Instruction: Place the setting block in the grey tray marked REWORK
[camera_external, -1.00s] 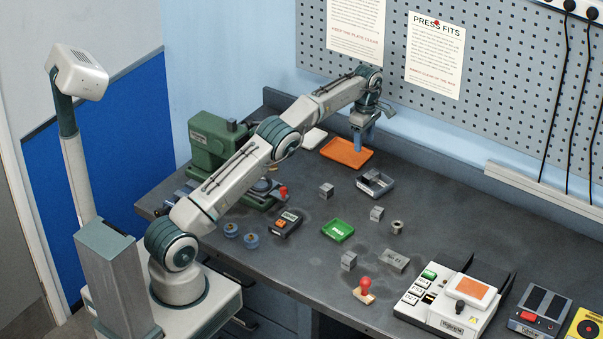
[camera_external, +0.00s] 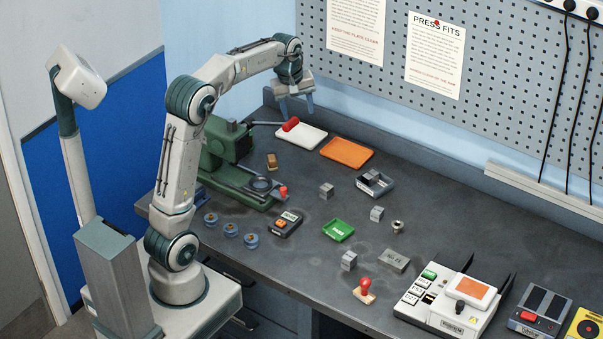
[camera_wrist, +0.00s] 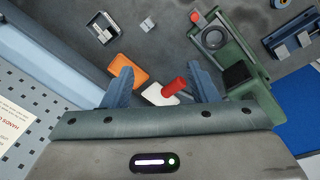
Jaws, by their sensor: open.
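Several grey metal blocks stand on the bench; I cannot tell which is the setting block. One cube (camera_external: 326,190) lies left of the grey tray, another (camera_external: 377,214) in front of it, a third (camera_external: 348,261) nearer the front. A flatter block (camera_external: 395,260) bears marks too small to read. The small grey tray (camera_external: 388,186) is right of centre; its marking is unreadable here. In the wrist view the grey tray (camera_wrist: 92,37) is at upper left, with a cube (camera_wrist: 147,25) beside it. My gripper (camera_external: 296,108) is open and empty, high above the back of the bench.
A white tray (camera_external: 312,134) and an orange tray (camera_external: 347,154) lie at the back. A green tray (camera_external: 338,230) is mid-bench. A perforated wall panel (camera_external: 480,80) rises behind.

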